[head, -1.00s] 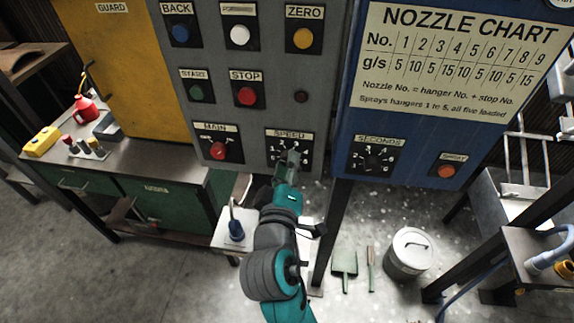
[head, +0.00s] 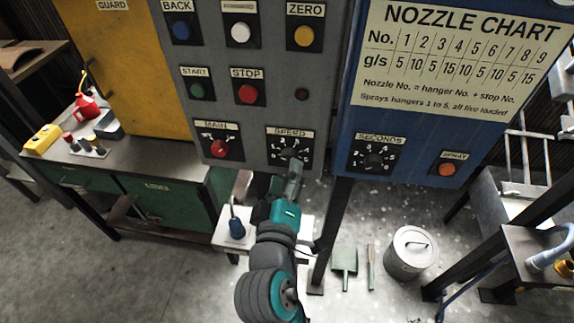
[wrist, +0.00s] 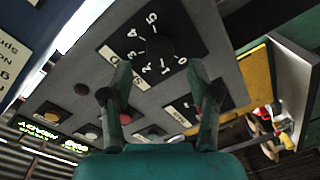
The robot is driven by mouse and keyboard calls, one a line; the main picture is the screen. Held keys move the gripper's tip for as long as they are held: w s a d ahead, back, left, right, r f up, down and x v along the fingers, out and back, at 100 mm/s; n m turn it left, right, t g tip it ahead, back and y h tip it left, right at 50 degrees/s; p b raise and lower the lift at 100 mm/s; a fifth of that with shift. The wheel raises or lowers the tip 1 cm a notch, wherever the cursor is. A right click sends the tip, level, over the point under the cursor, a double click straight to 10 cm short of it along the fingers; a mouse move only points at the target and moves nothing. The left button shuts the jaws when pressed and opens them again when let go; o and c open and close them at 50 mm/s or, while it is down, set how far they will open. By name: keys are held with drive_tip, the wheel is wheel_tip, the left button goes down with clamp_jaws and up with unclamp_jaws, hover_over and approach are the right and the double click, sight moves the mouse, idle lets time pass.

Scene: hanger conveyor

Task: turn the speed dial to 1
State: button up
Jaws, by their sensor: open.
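The speed dial (head: 291,148) is a black knob on a black plate under the SPEED label, low on the grey panel. In the wrist view the knob (wrist: 160,49) has white numbers around it, from 0 to 5. I cannot make out clearly which number its pointer faces. My gripper (head: 294,168) is open and empty, just below and in front of the dial, its fingers covering the plate's lower edge. In the wrist view the two fingers of my gripper (wrist: 160,68) are spread, and the knob appears beyond and between their tips, apart from them.
The red MAIN knob (head: 219,148) is left of the dial. The red STOP button (head: 247,94) and green START button (head: 197,90) are above. On the blue panel to the right are the SECONDS dial (head: 374,160) and the orange SPRAY button (head: 447,169).

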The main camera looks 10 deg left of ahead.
drive_tip(key=s, duration=0.8)
drive_tip(key=shift+s, duration=0.2)
drive_tip(key=shift+r, duration=0.1)
drive_tip(key=s+d+f+g+y, duration=0.1)
drive_tip(key=s+d+f+y, duration=0.15)
drive_tip(key=d+f, duration=0.45)
drive_tip(key=s+d+f+g+y, duration=0.1)
drive_tip(key=s+d+f+g, duration=0.1)
drive_tip(key=s+d+f, duration=0.5)
drive_tip(key=s+d+m+h, duration=0.1)
drive_tip(key=s+d+m, duration=0.2)
drive_tip(key=s, duration=0.3)
drive_tip(key=s+d+f+m+h, duration=0.1)
drive_tip(key=s+d+m, duration=0.2)
drive_tip(key=s, duration=0.3)
drive_tip(key=s+d+f+m+h, duration=0.1)
drive_tip(key=s+d+m, duration=0.2)
drive_tip(key=s+m, duration=0.2)
drive_tip(key=shift+s+d+f, duration=0.2)
drive_tip(key=shift+s+d, duration=0.1)
drive_tip(key=shift+s, duration=0.15)
